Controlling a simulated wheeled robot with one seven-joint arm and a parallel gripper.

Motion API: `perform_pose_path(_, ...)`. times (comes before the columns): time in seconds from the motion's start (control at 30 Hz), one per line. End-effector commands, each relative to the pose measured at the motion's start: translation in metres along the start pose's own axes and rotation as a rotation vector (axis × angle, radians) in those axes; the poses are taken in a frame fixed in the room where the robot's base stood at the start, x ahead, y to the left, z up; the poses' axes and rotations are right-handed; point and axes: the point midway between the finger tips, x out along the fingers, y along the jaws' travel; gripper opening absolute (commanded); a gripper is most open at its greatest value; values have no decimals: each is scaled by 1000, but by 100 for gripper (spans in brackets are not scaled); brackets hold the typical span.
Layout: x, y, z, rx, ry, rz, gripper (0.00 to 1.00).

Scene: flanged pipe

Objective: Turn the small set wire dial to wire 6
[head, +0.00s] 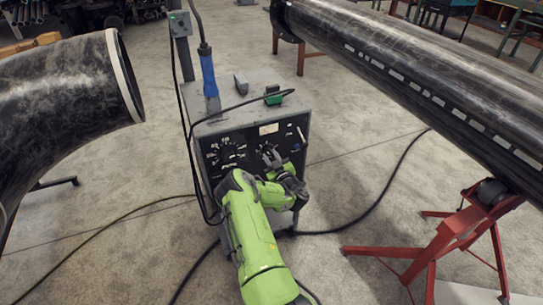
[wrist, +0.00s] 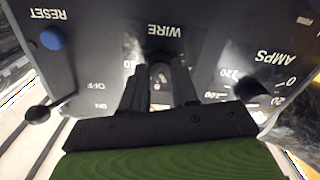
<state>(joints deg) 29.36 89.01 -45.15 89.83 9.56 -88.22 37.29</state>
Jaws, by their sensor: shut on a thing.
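The small set wire dial (wrist: 158,72) sits on the dark panel under the upside-down WIRE label in the wrist view. My gripper (wrist: 159,84) has one dark finger on each side of the dial and is shut on it. The fingers cover most of the dial and its scale, and I cannot read which wire number it points to. In the head view my gripper (head: 273,158) is at the front panel of the grey welding machine (head: 240,122), and the dial is hidden there.
In the wrist view a blue reset button (wrist: 53,38), an on/off lever (wrist: 38,114) and an amps knob (wrist: 250,90) flank the dial. A large pipe (head: 420,75) on a red stand (head: 445,240) is at right. A pipe elbow (head: 60,100) is at left. Cables cross the floor.

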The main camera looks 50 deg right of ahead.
Motion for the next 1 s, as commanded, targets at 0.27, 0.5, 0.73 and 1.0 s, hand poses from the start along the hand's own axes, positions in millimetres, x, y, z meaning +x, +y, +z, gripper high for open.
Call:
perform_pose_path(0.27, -1, 1, -3, 222, -3, 1, 0)
perform_pose_path(0.5, -1, 0, -2, 397, -4, 1, 0)
perform_pose_path(0.73, -1, 0, 0, 510, -3, 1, 0)
perform_pose_path(1.0, -1, -1, 0, 564, -3, 1, 0)
